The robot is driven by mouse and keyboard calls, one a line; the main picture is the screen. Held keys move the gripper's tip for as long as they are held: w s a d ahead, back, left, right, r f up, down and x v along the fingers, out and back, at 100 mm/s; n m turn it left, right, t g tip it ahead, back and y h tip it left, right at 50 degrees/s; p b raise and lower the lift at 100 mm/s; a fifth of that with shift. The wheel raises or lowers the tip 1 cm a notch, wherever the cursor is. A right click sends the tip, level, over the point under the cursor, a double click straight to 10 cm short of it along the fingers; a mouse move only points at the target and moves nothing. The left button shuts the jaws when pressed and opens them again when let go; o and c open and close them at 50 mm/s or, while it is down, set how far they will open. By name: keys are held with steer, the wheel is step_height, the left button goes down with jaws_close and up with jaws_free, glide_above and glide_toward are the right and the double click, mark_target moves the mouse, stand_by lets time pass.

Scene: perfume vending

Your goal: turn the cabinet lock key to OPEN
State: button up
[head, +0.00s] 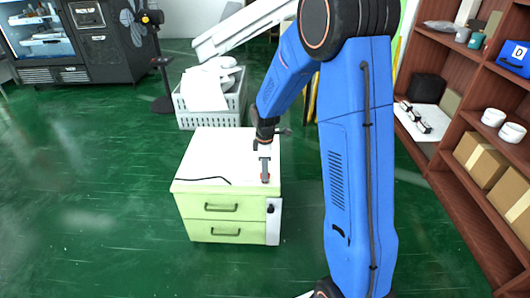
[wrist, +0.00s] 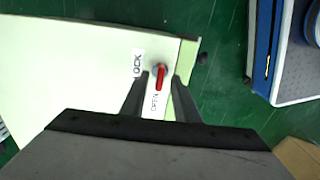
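The light green cabinet (head: 207,228) has a white top and two drawers in the head view. In the wrist view its pale surface (wrist: 70,72) fills the left. A small red key (wrist: 160,77) stands near the cabinet's edge, its long side running nearly up and down the picture. A LOCK label (wrist: 138,63) lies to its upper left and an OPEN label (wrist: 155,102) just below it. My gripper (wrist: 162,75) is open, one finger on each side of the key, with visible gaps. The head view shows my gripper (head: 265,170) over the cabinet's right side; contact is unclear.
A grey crate (head: 190,120) with white items stands behind the cabinet. A brown shelf (head: 465,215) with boxes and bowls lines the right. A dark display machine (head: 105,55) stands at the back left. The green floor left of the cabinet is mostly clear.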

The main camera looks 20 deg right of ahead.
step_height(320, 180, up, 16)
steer(key=shift+r, duration=0.15)
stand_by(0.3)
stand_by(0.4)
steer(key=s+r+m+t, duration=0.1)
steer(key=s+r+m, duration=0.25)
steer(key=s, duration=0.45)
steer(key=s+r+m+t, duration=0.1)
steer(key=s+r+m, duration=0.3)
steer(key=s, duration=0.5)
steer(key=s+m+t, duration=0.2)
steer(key=s+m, duration=0.4)
steer(key=s, duration=1.1)
steer(key=shift+t, duration=0.4)
